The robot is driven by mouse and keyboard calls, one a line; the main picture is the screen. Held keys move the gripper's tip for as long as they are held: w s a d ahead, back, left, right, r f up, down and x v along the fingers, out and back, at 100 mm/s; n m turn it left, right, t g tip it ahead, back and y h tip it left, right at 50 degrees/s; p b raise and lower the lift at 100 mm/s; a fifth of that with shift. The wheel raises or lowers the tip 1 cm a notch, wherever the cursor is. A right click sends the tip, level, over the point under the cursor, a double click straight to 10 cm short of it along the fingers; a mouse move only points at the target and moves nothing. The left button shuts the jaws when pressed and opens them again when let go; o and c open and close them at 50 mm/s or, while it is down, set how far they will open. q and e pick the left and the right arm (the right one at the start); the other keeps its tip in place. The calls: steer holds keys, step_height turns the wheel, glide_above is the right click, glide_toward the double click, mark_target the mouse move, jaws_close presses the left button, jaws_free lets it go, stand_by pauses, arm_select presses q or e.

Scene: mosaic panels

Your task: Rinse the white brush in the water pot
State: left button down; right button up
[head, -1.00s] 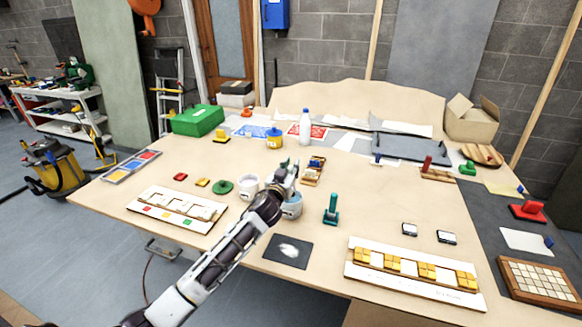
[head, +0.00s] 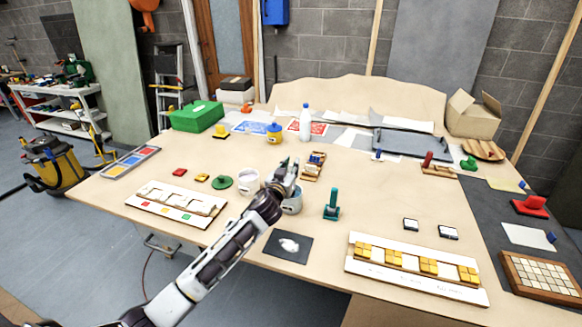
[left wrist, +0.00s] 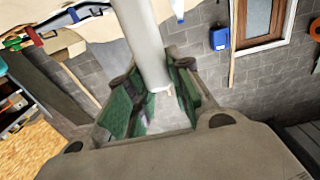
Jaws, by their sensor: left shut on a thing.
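My left gripper (head: 286,172) is at the front middle of the table in the head view. It is over a light pot (head: 293,203), which it and my arm partly hide. In the left wrist view, the green-padded fingers (left wrist: 150,103) are shut on a thick white shaft (left wrist: 143,42), which looks like the white brush. The brush tip is hidden, so I cannot tell whether it is inside the pot. A second white pot (head: 247,183) stands just left of the gripper. My right gripper is not in view.
A dark card (head: 272,248) with a white smear lies in front of the pot. A teal stamp-like tool (head: 332,205) stands to the right. A small rack (head: 313,167) is close behind the gripper. A white panel (head: 150,190) lies left, another (head: 415,287) right.

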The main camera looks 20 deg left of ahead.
arm_select(q)
steer(key=shift+f, duration=0.25)
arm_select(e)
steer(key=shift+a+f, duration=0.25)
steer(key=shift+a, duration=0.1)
arm_select(q)
steer(key=shift+f+b, duration=0.35)
steer(key=shift+b, duration=0.1)
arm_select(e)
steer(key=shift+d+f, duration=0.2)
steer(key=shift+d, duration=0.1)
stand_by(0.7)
arm_select(q)
steer(key=shift+r, duration=0.1)
